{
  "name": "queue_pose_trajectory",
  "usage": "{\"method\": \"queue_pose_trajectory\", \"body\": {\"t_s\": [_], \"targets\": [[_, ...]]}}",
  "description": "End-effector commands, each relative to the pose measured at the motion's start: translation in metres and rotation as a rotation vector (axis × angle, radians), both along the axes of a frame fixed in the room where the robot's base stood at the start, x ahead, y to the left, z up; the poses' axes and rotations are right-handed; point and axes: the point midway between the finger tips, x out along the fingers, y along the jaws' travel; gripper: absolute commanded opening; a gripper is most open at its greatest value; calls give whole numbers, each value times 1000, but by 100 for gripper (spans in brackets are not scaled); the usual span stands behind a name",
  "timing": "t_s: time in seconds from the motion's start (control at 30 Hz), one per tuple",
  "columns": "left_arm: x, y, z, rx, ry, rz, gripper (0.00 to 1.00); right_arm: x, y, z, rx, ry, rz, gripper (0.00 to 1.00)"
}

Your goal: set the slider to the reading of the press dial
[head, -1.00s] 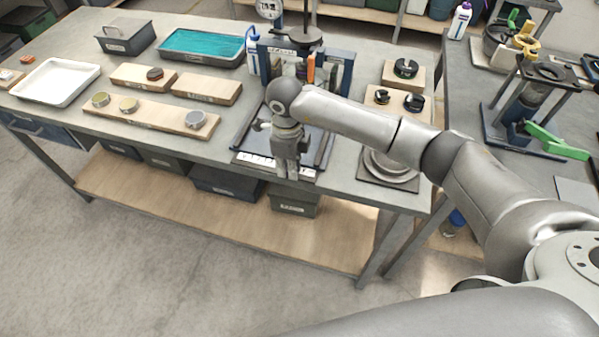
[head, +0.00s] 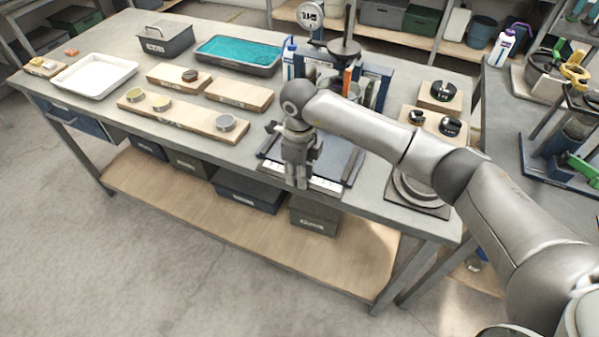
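The press (head: 344,48) stands at the back of the bench with a round white dial (head: 310,15) at its top left; its reading is too small to make out. A dark framed plate (head: 338,152) lies in front of the press. A white marked strip (head: 325,186), which looks like the slider's scale, runs along its front edge. My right gripper (head: 301,184) points down over this strip and hides its middle. No slider knob can be told apart there. Whether the fingers are open or touch anything is unclear. My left gripper is out of view.
Left on the bench are a white tray (head: 68,89), a teal-filled tray (head: 209,47), a grey bin (head: 166,48) and wooden boards with round discs (head: 187,122). Right are black knobs on wooden blocks (head: 455,106) and a round metal plate (head: 410,203). A second bench stands farther right.

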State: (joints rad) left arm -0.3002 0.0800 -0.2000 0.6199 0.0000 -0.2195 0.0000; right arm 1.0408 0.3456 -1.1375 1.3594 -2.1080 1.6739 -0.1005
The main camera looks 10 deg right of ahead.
Motion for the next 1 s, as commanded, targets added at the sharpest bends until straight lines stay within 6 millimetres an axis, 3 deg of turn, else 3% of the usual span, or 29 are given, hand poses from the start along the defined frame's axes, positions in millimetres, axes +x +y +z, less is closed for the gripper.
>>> {"method": "queue_pose_trajectory", "body": {"t_s": [0.17, 0.5, 0.7, 1.0], "targets": [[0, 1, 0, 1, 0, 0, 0, 1, 1, 12, 2, -3, 1, 22], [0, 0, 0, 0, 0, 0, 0, 1, 0, 82, 0, -5, 1, 22], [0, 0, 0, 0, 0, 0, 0, 1, 0, 111, -1, -2, -1, 22], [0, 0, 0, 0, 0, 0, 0, 0, 0, 120, -1, 1, 0, 22]]}}
